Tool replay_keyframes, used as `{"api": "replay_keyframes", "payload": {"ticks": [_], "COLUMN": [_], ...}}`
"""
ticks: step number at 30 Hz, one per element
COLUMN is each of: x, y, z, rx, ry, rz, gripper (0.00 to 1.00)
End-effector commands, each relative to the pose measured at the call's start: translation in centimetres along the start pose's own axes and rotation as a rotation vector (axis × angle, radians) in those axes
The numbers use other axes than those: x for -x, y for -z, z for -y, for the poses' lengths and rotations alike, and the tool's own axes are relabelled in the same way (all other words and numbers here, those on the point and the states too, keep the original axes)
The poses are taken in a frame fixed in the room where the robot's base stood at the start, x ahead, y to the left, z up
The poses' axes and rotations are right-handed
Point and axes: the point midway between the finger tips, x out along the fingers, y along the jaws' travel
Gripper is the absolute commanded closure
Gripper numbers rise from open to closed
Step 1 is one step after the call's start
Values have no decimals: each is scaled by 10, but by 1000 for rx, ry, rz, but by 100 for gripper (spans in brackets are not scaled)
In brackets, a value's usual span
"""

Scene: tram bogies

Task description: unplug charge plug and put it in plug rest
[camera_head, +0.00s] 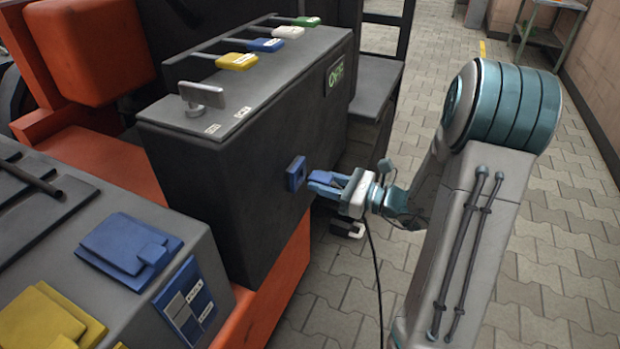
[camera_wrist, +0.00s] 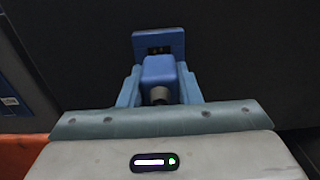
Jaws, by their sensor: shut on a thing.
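My gripper (camera_head: 322,184) is shut on a blue charge plug (camera_wrist: 160,72), with one finger on each side of it. The plug also shows in the head view (camera_head: 321,177), partly hidden by the fingers. A blue socket (camera_head: 296,173) is on the side of the dark cabinet, directly in front of the plug. In the wrist view, dark openings show in the socket (camera_wrist: 158,38) just past the plug's front end. The plug looks a short gap away from it. I cannot make out which thing is the plug rest.
The dark cabinet (camera_head: 215,185) carries yellow, blue, white and green tags on top and a grey handle (camera_head: 201,97). A grey box (camera_head: 60,235) with blue and yellow plates is at left. A dark cable (camera_head: 376,265) hangs below my gripper. Paved floor (camera_head: 530,240) is open at right.

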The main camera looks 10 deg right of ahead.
Motion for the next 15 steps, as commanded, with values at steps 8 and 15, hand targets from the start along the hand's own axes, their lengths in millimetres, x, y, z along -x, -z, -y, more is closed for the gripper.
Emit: {"api": "replay_keyframes", "payload": {"ticks": [8, 15], "x": [12, 21], "y": [-1, 0], "z": [0, 0], "rx": [0, 0], "ry": [1, 0], "rz": [1, 0], "gripper": [100, 100]}}
